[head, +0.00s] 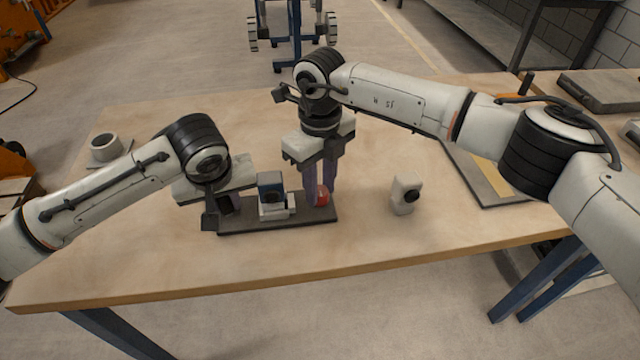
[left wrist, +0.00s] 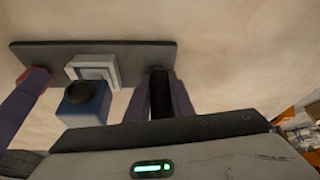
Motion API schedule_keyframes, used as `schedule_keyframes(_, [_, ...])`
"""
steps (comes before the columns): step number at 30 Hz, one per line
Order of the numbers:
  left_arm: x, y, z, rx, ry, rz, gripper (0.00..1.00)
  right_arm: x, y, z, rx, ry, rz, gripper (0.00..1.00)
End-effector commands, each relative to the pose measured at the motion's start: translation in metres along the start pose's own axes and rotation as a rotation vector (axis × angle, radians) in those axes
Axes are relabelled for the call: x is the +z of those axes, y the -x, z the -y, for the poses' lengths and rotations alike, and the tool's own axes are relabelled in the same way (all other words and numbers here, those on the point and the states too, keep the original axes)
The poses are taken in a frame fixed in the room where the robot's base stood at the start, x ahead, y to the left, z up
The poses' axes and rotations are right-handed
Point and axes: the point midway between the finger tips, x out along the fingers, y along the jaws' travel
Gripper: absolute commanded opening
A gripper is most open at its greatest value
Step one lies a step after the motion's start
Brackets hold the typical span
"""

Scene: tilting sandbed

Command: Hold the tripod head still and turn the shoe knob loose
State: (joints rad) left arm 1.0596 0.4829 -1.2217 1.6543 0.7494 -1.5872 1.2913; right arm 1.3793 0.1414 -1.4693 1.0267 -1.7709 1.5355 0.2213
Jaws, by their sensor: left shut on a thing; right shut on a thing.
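The tripod head's dark flat base (head: 270,223) lies on the wooden table and carries a blue block (head: 271,185) with a black round cap, beside a white seat (head: 274,210). The red knob (head: 322,196) is at the base's right end; it also shows in the left wrist view (left wrist: 34,78). My left gripper (head: 227,205) is shut on a black upright grip (left wrist: 161,92) at the base's left end. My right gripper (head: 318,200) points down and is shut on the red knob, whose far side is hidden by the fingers.
A small white camera-like block (head: 404,192) with a black lens stands to the right of the base. A white ring-shaped cup (head: 104,147) stands at the table's left. A flat dark-edged panel (head: 487,182) lies at the right. The table's front is clear.

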Motion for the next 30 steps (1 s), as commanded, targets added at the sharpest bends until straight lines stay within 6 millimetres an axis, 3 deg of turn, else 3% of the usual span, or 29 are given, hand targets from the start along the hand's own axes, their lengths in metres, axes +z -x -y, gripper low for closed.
schedule_keyframes(10, [0.000,0.000,0.000,0.000,0.000,-0.001,0.00,0.001,0.001,-0.001,0.000,0.005,0.002,0.05])
schedule_keyframes(11, [0.000,0.000,0.000,0.000,-0.001,-0.001,0.00,0.001,0.001,-0.001,0.000,0.005,0.002,0.30])
schedule_keyframes(14, [0.000,0.000,0.000,0.000,0.000,-0.001,0.00,0.000,0.001,0.000,0.000,0.004,0.001,0.46])
schedule_keyframes(23, [0.000,0.000,0.000,0.000,0.000,-0.001,0.00,0.000,0.002,0.000,0.000,0.003,0.001,0.46])
schedule_keyframes(30, [-0.001,0.000,0.000,0.000,0.000,-0.001,0.00,0.001,0.033,0.001,-0.001,0.002,0.004,0.46])
